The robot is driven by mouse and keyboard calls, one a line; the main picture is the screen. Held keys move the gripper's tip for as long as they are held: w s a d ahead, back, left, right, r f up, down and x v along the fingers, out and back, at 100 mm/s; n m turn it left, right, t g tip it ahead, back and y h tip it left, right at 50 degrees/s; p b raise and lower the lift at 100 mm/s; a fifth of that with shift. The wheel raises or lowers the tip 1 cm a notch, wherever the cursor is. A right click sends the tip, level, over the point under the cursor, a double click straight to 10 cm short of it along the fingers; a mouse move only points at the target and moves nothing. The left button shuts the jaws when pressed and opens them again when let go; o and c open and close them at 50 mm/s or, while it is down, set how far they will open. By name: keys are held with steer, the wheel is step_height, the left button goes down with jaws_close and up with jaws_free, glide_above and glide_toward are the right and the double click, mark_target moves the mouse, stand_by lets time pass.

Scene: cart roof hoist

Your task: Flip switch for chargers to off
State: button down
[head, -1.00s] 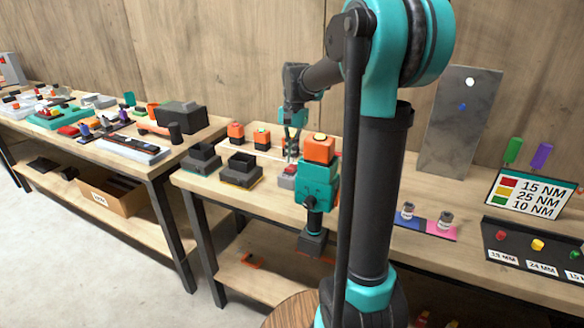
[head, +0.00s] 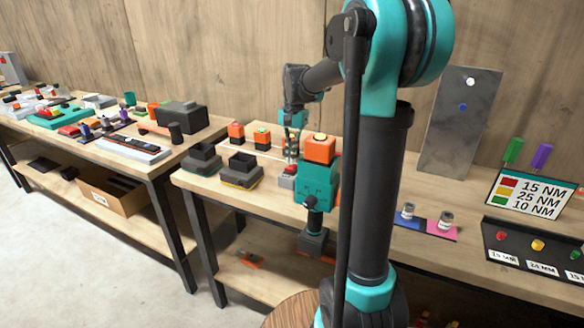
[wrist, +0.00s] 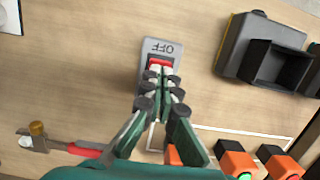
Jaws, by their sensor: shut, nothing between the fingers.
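The charger switch is a grey box with a red rocker (wrist: 160,63) and the word OFF, upside down in the wrist view. It stands on the bench and also shows small in the head view (head: 287,181), partly behind the orange and teal drill. My gripper (wrist: 160,76) is shut and empty. Its fingertips are at the near edge of the red rocker and cover part of the switch; I cannot tell if they touch it. In the head view my gripper (head: 291,155) points down just above the switch. The rocker's position is unclear.
Two dark charger bases (head: 240,171) stand left of the switch; one shows in the wrist view (wrist: 275,62). Orange-topped batteries (head: 236,131) stand behind. The drill (head: 318,180) stands close at the right. A caliper-like tool (wrist: 60,142) lies nearby.

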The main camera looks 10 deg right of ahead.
mark_target(292, 168)
steer(key=shift+s+a+f, duration=0.1)
steer(key=shift+s+f, duration=0.05)
steer(key=shift+f, duration=1)
stand_by(1.1)
steer(key=shift+r, duration=0.1)
steer(key=shift+w+d+r, duration=0.1)
steer(key=shift+w+r, duration=0.05)
steer(key=shift+r, duration=0.95)
steer(key=shift+w+d+r, duration=0.1)
steer(key=shift+w+r, duration=0.05)
steer(key=shift+r, duration=1)
steer(key=shift+w+d+r, duration=0.1)
steer(key=shift+w+r, duration=0.05)
steer(key=shift+r, duration=0.95)
